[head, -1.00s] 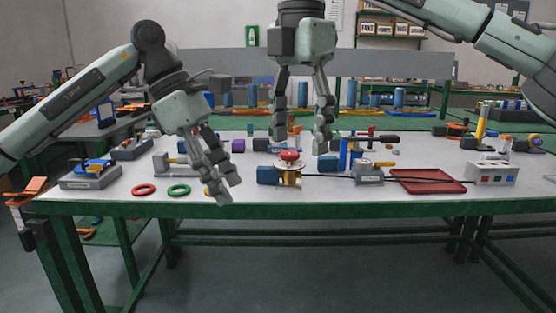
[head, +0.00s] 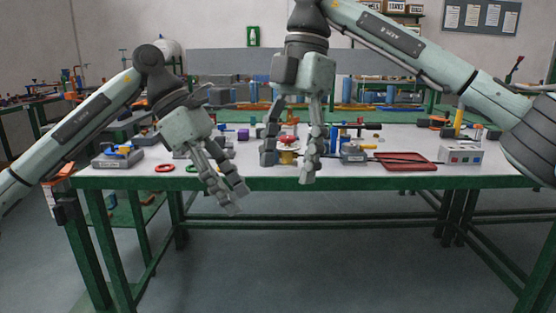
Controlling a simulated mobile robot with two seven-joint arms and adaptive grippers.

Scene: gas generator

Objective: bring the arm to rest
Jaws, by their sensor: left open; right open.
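My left gripper (head: 228,188) is open and empty. It hangs tilted down and to the right, over the front edge of the table (head: 330,184) in the picture. My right gripper (head: 289,168) is open and points straight down, with its fingers spread. In the picture its fingers lie on either side of a brass valve with a red top (head: 289,143). I cannot tell whether they touch it, and no thing shows held between them. The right fingers hide part of the bench things behind them.
A red tray (head: 405,162) and a white box with coloured buttons (head: 461,155) stand at the right of the table. The floor in front (head: 330,260) is clear.

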